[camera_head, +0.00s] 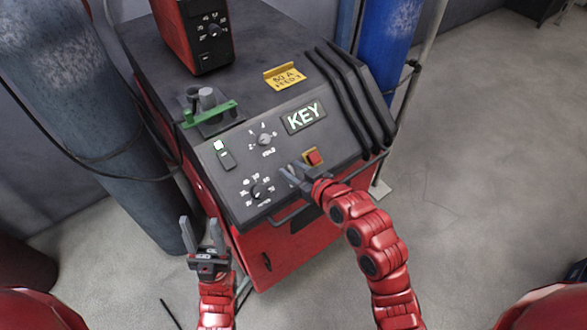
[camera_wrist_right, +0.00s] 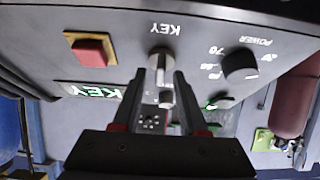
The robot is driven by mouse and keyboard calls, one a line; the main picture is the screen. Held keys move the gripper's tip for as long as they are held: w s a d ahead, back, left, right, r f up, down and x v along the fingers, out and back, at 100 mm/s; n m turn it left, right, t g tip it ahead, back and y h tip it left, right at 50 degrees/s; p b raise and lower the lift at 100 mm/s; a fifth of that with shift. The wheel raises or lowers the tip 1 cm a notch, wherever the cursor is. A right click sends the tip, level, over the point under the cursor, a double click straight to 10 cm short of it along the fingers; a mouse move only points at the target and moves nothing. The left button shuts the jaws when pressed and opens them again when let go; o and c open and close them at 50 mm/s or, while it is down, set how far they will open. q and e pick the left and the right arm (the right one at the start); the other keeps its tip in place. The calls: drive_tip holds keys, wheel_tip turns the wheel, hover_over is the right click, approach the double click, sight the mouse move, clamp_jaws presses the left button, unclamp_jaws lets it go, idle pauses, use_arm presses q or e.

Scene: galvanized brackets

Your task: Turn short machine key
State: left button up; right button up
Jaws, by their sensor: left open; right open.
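The short machine key (camera_wrist_right: 158,64) is a small silver piece standing out from the grey panel under the printed word KEY in the right wrist view. My right gripper (camera_wrist_right: 164,74) is open, with its two dark fingertips on either side of the key; I cannot tell whether they touch it. In the head view my right gripper (camera_head: 288,174) is at the panel, left of the red button, and hides most of the key. My left gripper (camera_head: 199,224) is open and empty, in front of the machine's left lower corner.
The red and grey machine's sloped panel (camera_head: 228,200) carries a lit KEY display (camera_head: 304,117), a red button (camera_head: 314,157), a FOLD knob (camera_head: 264,139) and a POWER knob (camera_wrist_right: 240,65). A handle bar (camera_head: 292,217) runs below.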

clamp_jaws()
